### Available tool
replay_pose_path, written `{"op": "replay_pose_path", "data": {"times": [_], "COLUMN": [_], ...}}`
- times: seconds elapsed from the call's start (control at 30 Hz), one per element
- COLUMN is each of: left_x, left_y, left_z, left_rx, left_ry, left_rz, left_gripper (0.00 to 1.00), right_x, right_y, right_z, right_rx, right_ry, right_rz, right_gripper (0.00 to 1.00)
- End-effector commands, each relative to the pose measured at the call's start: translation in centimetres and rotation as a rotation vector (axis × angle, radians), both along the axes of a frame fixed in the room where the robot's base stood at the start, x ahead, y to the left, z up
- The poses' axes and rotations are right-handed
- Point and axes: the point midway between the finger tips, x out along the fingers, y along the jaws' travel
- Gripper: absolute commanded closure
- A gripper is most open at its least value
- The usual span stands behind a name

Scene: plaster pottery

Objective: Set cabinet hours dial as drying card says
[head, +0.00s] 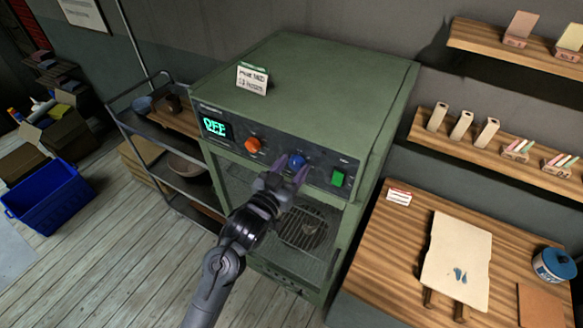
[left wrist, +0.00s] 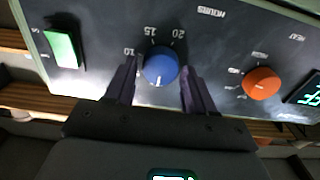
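The green drying cabinet (head: 310,85) stands in the middle of the head view. Its front panel carries the blue hours dial (head: 297,160), seen large in the left wrist view (left wrist: 161,66), with 10, 15 and 20 marked around it. A pale mark shows on the dial's lower part in that upside-down view. The drying card (head: 252,79) stands on the cabinet top; its lower line seems to end in "HOURS", but the number is hard to read. My left gripper (head: 292,167) is open, its fingers on either side of the dial with gaps visible. My right gripper is out of view.
The panel also has a display reading OFF (head: 215,127), an orange heat dial (head: 253,145) and a green switch (head: 338,178). A metal cart (head: 160,150) stands left. A wooden table (head: 390,250) stands right, below shelves.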

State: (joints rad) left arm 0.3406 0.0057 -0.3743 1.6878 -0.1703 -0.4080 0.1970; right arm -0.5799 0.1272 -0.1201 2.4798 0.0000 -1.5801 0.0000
Motion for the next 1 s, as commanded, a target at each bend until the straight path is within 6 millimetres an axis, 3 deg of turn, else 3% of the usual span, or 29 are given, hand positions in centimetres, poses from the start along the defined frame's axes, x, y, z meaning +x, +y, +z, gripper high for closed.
{"op": "replay_pose_path", "data": {"times": [0.03,0.27,0.67,1.0], "left_x": [-0.01,-0.02,-0.02,-0.01], "left_y": [0.00,0.01,-0.07,-0.08], "left_z": [-0.01,-0.01,-0.02,-0.13], "left_rx": [0.000,0.000,0.074,0.307], "left_ry": [0.000,0.000,-0.042,-0.172], "left_rz": [0.000,0.000,-0.002,-0.001], "left_gripper": [0.54,0.87,0.87,0.87], "right_x": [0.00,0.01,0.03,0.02], "right_y": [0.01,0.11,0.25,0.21], "right_z": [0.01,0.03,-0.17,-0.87], "right_rx": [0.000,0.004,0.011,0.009], "right_ry": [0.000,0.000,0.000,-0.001], "right_rz": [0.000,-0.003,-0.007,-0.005], "right_gripper": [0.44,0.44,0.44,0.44]}}
